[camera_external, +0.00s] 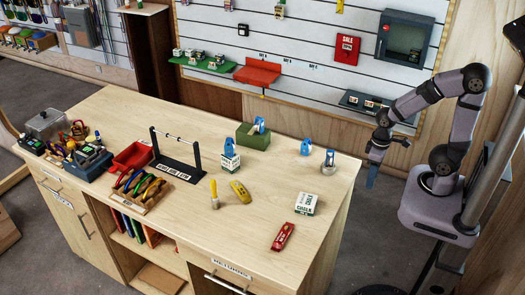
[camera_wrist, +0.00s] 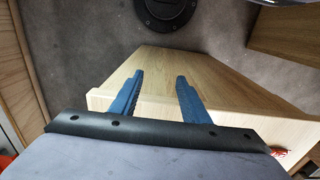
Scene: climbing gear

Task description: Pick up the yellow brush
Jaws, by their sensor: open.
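A slim yellow brush (camera_external: 214,195) is on the wooden counter (camera_external: 285,190), around its middle. It is small in this view. A chunkier yellow object (camera_external: 240,191) with dark marks lies just right of it; I cannot tell what it is. My gripper (camera_external: 371,180) hangs past the counter's right end, far to the right of the brush. In the wrist view its two blue fingers (camera_wrist: 160,77) are apart with nothing between them. The brush does not show in the wrist view.
A red object (camera_external: 283,236) and a white chalk box (camera_external: 306,203) lie on the counter's right part. A blue-and-white item (camera_external: 229,157), a black stand (camera_external: 178,160) and a carabiner tray (camera_external: 139,190) stand behind and left of the brush.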

